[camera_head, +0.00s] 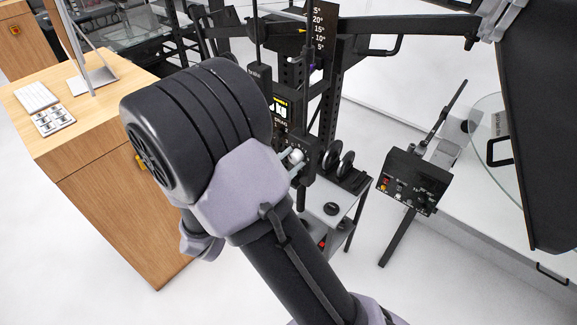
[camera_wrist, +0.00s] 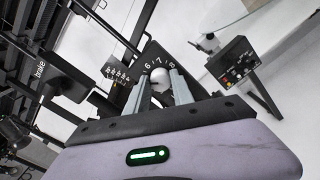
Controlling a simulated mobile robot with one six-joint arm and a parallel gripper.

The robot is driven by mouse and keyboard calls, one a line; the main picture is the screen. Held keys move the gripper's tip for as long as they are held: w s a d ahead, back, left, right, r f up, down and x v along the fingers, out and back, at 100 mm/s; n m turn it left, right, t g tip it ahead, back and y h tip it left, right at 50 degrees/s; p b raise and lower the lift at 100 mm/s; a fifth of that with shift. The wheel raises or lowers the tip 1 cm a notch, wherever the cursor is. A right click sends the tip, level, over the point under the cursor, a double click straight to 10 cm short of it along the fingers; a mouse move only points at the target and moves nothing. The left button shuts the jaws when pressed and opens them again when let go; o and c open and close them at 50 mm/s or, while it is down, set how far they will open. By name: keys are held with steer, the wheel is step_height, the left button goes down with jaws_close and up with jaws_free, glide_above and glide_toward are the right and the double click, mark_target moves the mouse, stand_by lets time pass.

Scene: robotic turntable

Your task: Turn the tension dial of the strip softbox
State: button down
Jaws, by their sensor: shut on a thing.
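In the wrist view the dial's pale round knob (camera_wrist: 161,76) sits between the two fingers of my gripper (camera_wrist: 161,90). The fingers are shut on it, one on each side. Behind the knob is a black dial plate (camera_wrist: 153,54) with white numerals. Its pointer and the knob's far side cannot be made out. In the head view my gripper (camera_head: 296,163) is at the black device on the stand, largely behind my wrist, with the small pale knob (camera_head: 296,156) showing. A large black panel (camera_head: 545,110), perhaps the strip softbox, hangs at the right.
A black control box (camera_head: 413,181) on a stand is right of my gripper; it also shows in the wrist view (camera_wrist: 233,62). Black rails and a angle scale (camera_head: 318,25) rise behind the device.

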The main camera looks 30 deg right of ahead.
steer(key=c, duration=1.1)
jaws_free()
steer(key=shift+a, duration=0.15)
steer(key=p+v, duration=0.1)
steer(key=v, duration=1.6)
steer(key=shift+p, duration=0.35)
